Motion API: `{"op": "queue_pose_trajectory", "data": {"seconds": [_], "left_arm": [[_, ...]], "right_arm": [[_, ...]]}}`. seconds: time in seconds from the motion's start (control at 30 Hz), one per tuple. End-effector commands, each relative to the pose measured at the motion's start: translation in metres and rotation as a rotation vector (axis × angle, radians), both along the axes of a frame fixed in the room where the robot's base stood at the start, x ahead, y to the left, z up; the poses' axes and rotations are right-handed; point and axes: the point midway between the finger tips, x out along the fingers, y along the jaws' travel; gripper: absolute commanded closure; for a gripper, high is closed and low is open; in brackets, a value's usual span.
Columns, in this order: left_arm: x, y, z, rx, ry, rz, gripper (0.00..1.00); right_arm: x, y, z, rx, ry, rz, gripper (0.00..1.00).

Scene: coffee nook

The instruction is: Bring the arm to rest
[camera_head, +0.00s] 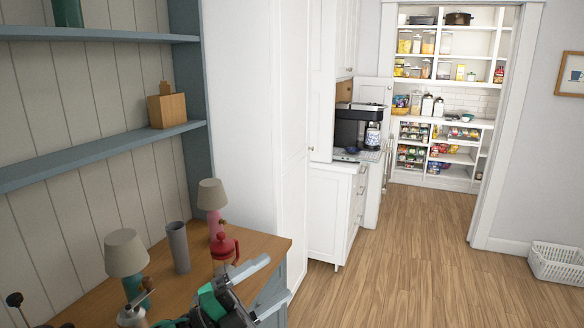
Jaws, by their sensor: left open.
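My left gripper (278,277) is at the bottom centre of the head view, its two pale fingers spread apart with nothing seen between them. It is in front of the right end of the wooden counter (262,241). A red-lidded jug (224,247) stands on the counter just behind the gripper, its lower part partly hidden by it. From this view I cannot tell the gap between them. My right gripper is not in view.
On the counter stand a pink-based lamp (212,196), a grey cylinder (178,247) and a teal-based lamp (125,254). A wooden box (167,110) sits on the blue shelf (95,157). Wooden floor (420,265) is clear to the right, up to a white basket (556,263).

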Motion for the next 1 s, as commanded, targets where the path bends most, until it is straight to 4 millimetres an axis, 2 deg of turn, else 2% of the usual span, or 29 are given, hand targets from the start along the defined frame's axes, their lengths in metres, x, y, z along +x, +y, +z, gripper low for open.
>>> {"op": "queue_pose_trajectory", "data": {"seconds": [0.13,0.27,0.37,0.47,0.57,0.7,0.83,1.0], "left_arm": [[0.012,0.033,-0.013,-0.238,0.228,0.207,0.21],[0.018,0.07,-0.046,-0.396,0.459,0.403,0.21],[0.014,0.1,-0.085,-0.489,0.656,0.556,0.21],[0.0,0.127,-0.131,-0.553,0.868,0.707,0.21],[-0.028,0.15,-0.181,-0.589,1.091,0.852,0.21],[-0.085,0.171,-0.246,-0.594,1.406,1.03,0.21],[-0.138,0.181,-0.286,-0.565,1.642,1.145,0.21],[-0.201,0.184,-0.316,-0.507,1.883,1.242,0.21]], "right_arm": [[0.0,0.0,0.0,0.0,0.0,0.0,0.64],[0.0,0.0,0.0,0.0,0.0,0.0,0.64],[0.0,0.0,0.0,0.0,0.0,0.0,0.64],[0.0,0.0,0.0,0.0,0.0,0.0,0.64],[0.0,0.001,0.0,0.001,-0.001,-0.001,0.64],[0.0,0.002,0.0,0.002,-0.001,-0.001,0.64],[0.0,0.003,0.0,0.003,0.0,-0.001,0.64],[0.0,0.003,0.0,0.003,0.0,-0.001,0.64]]}}
